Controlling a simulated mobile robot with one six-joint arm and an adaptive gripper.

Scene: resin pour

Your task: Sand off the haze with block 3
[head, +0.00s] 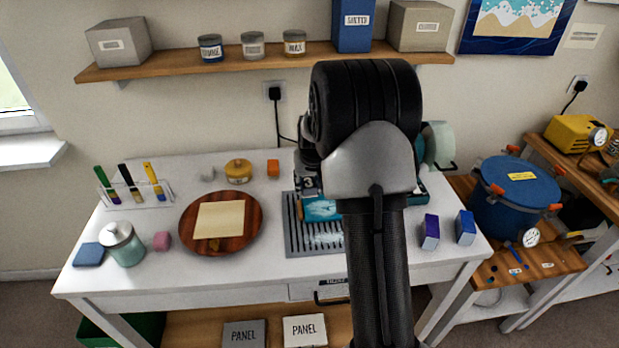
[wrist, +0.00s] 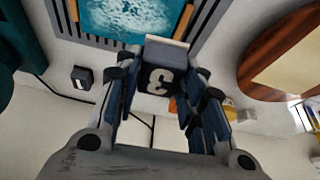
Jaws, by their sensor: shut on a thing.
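My gripper (wrist: 155,95) is shut on a dark block marked 3 (wrist: 160,80). In the head view the block (head: 308,183) shows beside my arm, which hides most of my gripper. A teal resin panel (head: 320,209) with a whitish, cloudy patch lies on the grey slotted rack (head: 300,245). In the wrist view the panel (wrist: 125,17) is just beyond the block, with white haze on its face. I cannot tell whether the block touches the panel. My arm covers the rack's right part.
A round wooden board (head: 245,240) with a cream sheet lies left of the rack. Purple (head: 429,232) and blue (head: 465,228) boxes stand at the right edge.

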